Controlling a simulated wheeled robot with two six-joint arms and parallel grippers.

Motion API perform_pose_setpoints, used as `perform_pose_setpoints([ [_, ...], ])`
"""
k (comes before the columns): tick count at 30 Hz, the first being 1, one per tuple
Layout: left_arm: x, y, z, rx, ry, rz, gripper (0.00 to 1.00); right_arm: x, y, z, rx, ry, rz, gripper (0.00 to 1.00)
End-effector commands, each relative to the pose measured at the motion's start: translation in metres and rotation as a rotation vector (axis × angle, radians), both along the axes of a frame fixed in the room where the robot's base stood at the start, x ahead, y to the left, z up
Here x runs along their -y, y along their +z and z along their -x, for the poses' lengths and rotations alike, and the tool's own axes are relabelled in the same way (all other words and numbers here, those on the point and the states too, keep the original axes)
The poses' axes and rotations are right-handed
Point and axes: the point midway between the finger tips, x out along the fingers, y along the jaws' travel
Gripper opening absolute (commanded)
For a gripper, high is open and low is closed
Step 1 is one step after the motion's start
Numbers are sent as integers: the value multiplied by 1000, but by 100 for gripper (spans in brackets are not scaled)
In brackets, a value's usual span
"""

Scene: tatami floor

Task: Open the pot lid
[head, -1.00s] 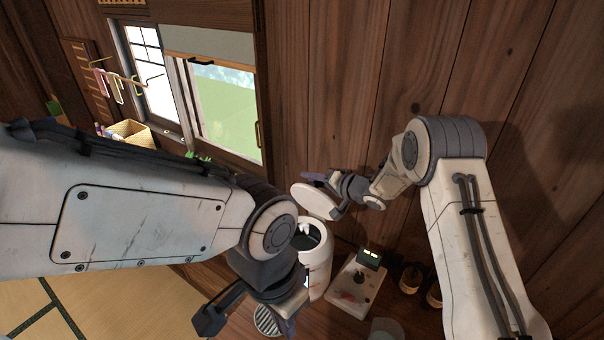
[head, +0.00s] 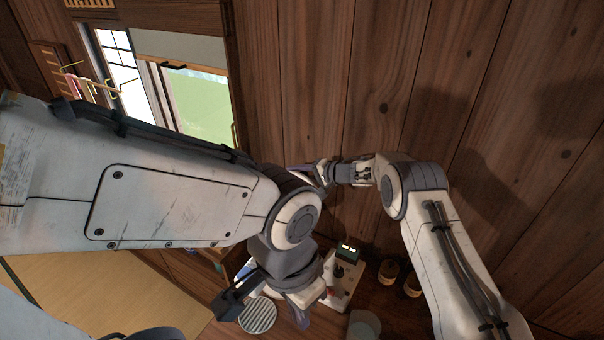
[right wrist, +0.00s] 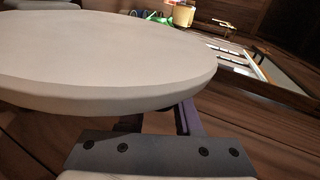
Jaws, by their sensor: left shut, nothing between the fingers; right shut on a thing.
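The pot lid is a large white disc (right wrist: 105,55) filling the upper left of the right wrist view. My right gripper (right wrist: 160,118) is shut on it, with a purple finger showing at the lid's near edge. In the head view my right gripper (head: 312,170) is near the wall, partly covered by my left arm, which hides most or all of the lid. The pot is not clearly visible in the head view; my left arm covers that area. My left gripper (head: 302,318) is shut and empty, low over the counter.
A white device with a dark display (head: 348,254) stands on the counter. A round striped grille (head: 257,315) lies left of my left gripper. The wooden wall (head: 330,80) and window (head: 200,105) are behind.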

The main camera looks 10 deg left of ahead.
Motion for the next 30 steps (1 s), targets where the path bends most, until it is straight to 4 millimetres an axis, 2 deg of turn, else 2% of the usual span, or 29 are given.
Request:
perform_pose_setpoints([
  [1, 0, 0, 0, 0, 0, 0, 0, 1, -7, 2, -9, 0, 7, 0],
  [11, 0, 0, 0, 0, 0, 0, 0, 0, -8, 3, -12, 3, 8, 0],
  [12, 0, 0, 0, 0, 0, 0, 0, 0, -8, 3, -12, 3, 8, 44],
  [13, 0, 0, 0, 0, 0, 0, 0, 0, -8, 3, -11, 3, 7, 56],
  [14, 0, 0, 0, 0, 0, 0, 0, 0, -7, 3, -11, 3, 7, 63],
  [24, 0, -1, 0, 0, 0, 0, 0, 0, -3, 2, -6, 3, 2, 63],
  [30, 0, -11, 0, 0, -1, 0, 0, 16, 3, 7, -5, 0, 3, 63],
])
